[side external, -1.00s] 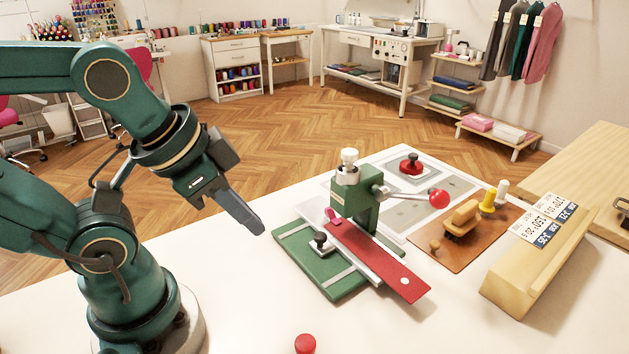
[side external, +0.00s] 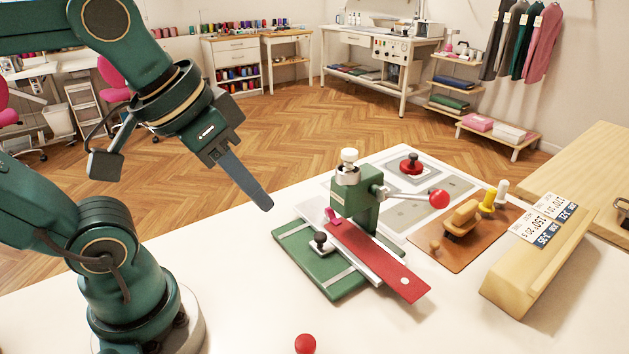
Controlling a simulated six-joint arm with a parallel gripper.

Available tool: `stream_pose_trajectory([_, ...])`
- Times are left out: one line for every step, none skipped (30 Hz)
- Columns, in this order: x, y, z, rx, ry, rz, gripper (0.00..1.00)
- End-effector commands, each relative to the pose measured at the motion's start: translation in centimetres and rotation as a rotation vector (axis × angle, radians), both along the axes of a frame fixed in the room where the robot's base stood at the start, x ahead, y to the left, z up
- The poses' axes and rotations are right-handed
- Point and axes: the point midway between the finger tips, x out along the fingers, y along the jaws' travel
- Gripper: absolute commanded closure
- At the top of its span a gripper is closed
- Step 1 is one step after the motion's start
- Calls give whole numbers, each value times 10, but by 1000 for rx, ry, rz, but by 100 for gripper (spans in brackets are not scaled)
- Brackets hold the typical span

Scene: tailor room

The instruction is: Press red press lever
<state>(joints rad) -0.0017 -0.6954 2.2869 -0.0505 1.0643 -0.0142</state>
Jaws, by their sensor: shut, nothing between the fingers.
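The green press (side external: 352,199) stands on a green base plate (side external: 288,240) on the white table. Its lever (side external: 405,195) is a metal rod that sticks out to the right and ends in a red ball knob (side external: 439,199). A red strip (side external: 380,262) lies on a metal rail under the press head and runs toward the front right. My gripper (side external: 266,204) is shut and empty, in the air to the left of the press, pointing down and right. It is apart from the press and the lever.
A brown mat (side external: 468,238) with a wooden-handled brush and small pegs lies right of the press. A wooden block (side external: 538,262) with printed labels is farther right. A red-based knob piece (side external: 411,164) sits behind. A red button (side external: 305,344) is at the front.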

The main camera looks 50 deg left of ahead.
Motion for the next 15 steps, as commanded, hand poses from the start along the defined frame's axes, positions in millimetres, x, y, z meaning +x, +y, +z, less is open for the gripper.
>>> stream_pose_trajectory([7,-2,13,-15,-3,3,100])
stream_pose_trajectory([11,-4,20,-23,-3,4,100])
stream_pose_trajectory([16,-6,29,-35,-2,4,100])
stream_pose_trajectory([19,-7,36,-43,-2,5,100])
stream_pose_trajectory([23,-8,42,-52,0,5,100])
stream_pose_trajectory([28,-10,51,-63,1,5,100])
stream_pose_trajectory([32,-11,57,-70,2,5,100])
stream_pose_trajectory([36,-13,62,-79,4,3,100])
stream_pose_trajectory([41,-14,70,-90,7,2,100])
stream_pose_trajectory([45,-16,75,-96,8,2,100])
stream_pose_trajectory([49,-17,80,-104,9,0,100])
stream_pose_trajectory([54,-18,87,-115,12,-2,100])
stream_pose_trajectory([59,-19,92,-122,13,-4,100])
stream_pose_trajectory([63,-20,96,-128,15,-5,100])
stream_pose_trajectory([69,-22,102,-137,18,-8,100])
